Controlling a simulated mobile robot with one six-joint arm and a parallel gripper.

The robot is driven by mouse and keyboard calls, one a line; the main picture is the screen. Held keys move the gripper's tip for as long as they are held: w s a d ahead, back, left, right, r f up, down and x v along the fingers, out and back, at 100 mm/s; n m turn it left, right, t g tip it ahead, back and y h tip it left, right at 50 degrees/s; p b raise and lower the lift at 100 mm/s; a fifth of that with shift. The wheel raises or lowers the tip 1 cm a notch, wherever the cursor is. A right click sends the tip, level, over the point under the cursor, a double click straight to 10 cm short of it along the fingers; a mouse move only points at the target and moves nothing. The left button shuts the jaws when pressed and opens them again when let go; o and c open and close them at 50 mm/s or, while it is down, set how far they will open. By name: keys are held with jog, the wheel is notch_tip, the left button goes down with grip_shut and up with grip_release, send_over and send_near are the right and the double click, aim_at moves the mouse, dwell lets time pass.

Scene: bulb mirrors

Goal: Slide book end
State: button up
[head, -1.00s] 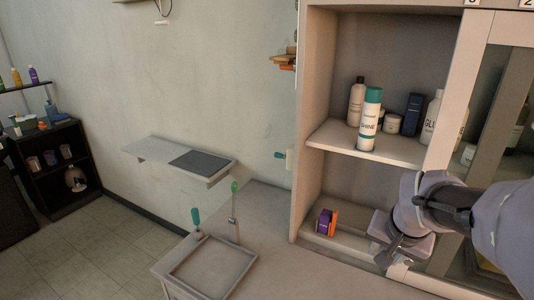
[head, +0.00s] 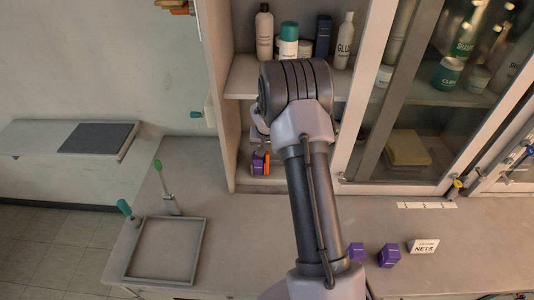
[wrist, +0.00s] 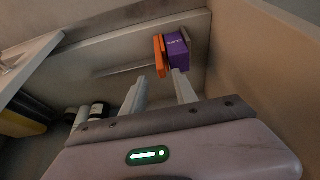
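An orange upright piece (head: 267,163), which looks like the book end, stands against a purple box (head: 257,166) in the lower compartment of the open cabinet. In the wrist view the orange piece (wrist: 160,57) is left of the purple box (wrist: 178,49), both beyond the fingertips. My gripper (wrist: 162,76) is open, with a gap between its two pale fingers and nothing held. The right finger overlaps the box's lower edge in the picture; I cannot tell whether they touch. In the head view my arm hides the fingers and the right part of that compartment.
Bottles and jars stand on the shelf (head: 240,83) above my gripper. The cabinet's side wall (head: 218,120) is close on the left and a glass door (head: 400,135) on the right.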

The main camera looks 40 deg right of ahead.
aim_at(268, 153)
jog(key=x, duration=0.4)
jog(key=shift+w+f, duration=0.2)
jog(key=shift+c, duration=0.2)
grip_shut()
dwell(1.0)
